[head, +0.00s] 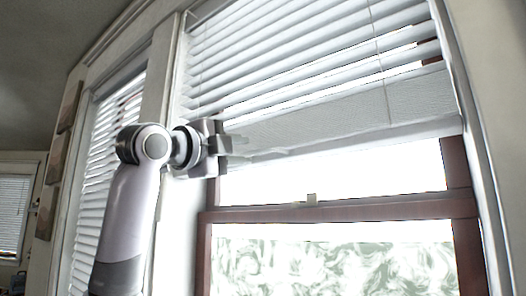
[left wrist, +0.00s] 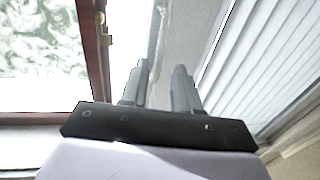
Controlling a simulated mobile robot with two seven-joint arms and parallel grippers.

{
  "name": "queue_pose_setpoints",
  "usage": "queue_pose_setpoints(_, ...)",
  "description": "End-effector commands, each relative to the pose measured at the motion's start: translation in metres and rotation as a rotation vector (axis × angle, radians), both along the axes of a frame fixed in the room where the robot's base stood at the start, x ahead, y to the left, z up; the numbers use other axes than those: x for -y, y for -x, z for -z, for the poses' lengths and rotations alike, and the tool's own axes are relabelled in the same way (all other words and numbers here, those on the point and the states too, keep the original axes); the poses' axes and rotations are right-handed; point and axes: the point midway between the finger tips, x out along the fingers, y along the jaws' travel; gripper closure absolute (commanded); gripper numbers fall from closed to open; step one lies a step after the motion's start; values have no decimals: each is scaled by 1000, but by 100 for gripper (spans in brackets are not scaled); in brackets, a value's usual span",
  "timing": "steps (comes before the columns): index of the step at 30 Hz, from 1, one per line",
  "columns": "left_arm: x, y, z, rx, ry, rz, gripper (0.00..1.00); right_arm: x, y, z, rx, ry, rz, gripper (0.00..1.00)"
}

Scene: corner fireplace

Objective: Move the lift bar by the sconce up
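The lift bar (head: 300,153) is the pale bottom edge of the wide window blind, below a stack of gathered slats. It hangs slightly tilted across the upper pane. My left gripper (head: 238,146) is at the bar's left end, with its fingers overlapping the lower edge. In the left wrist view, the two grey fingers (left wrist: 160,88) stand apart, with the pale lower edge of the blind (left wrist: 164,35) running between and behind them. I cannot tell whether they press on the bar. No sconce shows. My right gripper is out of view.
The brown window frame (head: 340,210) with a small latch (head: 311,198) crosses below the bar. Raised slats (head: 300,50) hang above. Another blind (head: 100,170) covers a window left of my arm. Framed pictures (head: 58,150) hang farther left.

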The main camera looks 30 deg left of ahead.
Motion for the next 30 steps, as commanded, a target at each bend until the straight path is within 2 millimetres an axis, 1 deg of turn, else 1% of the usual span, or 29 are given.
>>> queue_pose_setpoints(1,2,-8,-3,-4,0,3,69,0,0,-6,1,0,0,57)
queue_pose_setpoints(6,4,-34,-9,-5,1,4,69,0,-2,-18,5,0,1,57)
queue_pose_setpoints(9,4,-48,-11,-5,0,3,69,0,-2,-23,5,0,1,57)
queue_pose_setpoints(12,5,-57,-12,-4,0,3,69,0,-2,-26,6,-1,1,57)
queue_pose_setpoints(15,5,-62,-11,-5,-1,2,69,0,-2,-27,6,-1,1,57)
queue_pose_setpoints(22,5,-62,-11,-3,-2,2,69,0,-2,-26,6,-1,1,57)
queue_pose_setpoints(23,5,-62,-11,-3,-2,2,72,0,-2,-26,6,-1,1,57)
queue_pose_setpoints(24,5,-62,-11,-3,-2,2,85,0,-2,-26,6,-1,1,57)
queue_pose_setpoints(25,5,-62,-11,-3,-1,2,95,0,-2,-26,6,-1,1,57)
queue_pose_setpoints(26,5,-62,-11,-3,-1,2,100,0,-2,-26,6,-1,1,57)
queue_pose_setpoints(30,5,-62,-11,-3,-1,2,100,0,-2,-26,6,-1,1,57)
